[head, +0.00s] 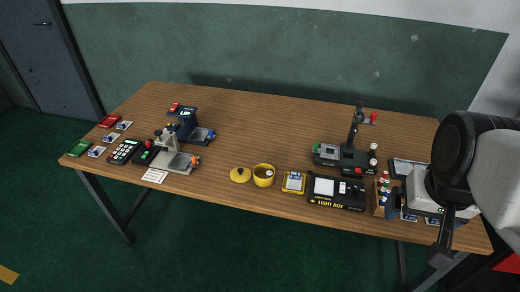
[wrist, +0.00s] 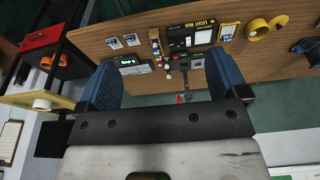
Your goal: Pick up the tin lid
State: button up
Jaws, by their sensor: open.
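The tin lid (head: 240,175) is a yellow disc with a small dark knob, lying on the table just left of the open yellow tin (head: 263,176). In the wrist view the lid (wrist: 279,21) and the tin (wrist: 257,29) show small near the upper right corner. My gripper (head: 440,258) is at the right front end of the table, far from the lid. In the wrist view my gripper (wrist: 160,78) has its blue-padded fingers wide apart, with nothing held between them.
Right of the tin are a yellow pack (head: 293,182), a black light box (head: 337,191) and a stand device (head: 345,155). A splicer-like device (head: 175,160) and a keypad (head: 125,151) stand at left. The table's (head: 270,120) back middle is clear.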

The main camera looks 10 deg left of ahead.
jog(key=w+a+n, duration=0.5)
jog(key=w+a, duration=0.2)
jog(key=w, duration=0.5)
jog(key=n+g+y, duration=0.2)
jog(key=n+g, duration=0.1)
jog(key=n, duration=1.2)
send_over(244, 174)
notch_tip(244, 174, down, 28)
jog(key=shift+d+r, duration=0.15)
jog(key=shift+r, duration=0.1)
jog(key=shift+a+f, duration=0.2)
jog(key=shift+f, duration=1.05)
jog(key=shift+f, duration=0.1)
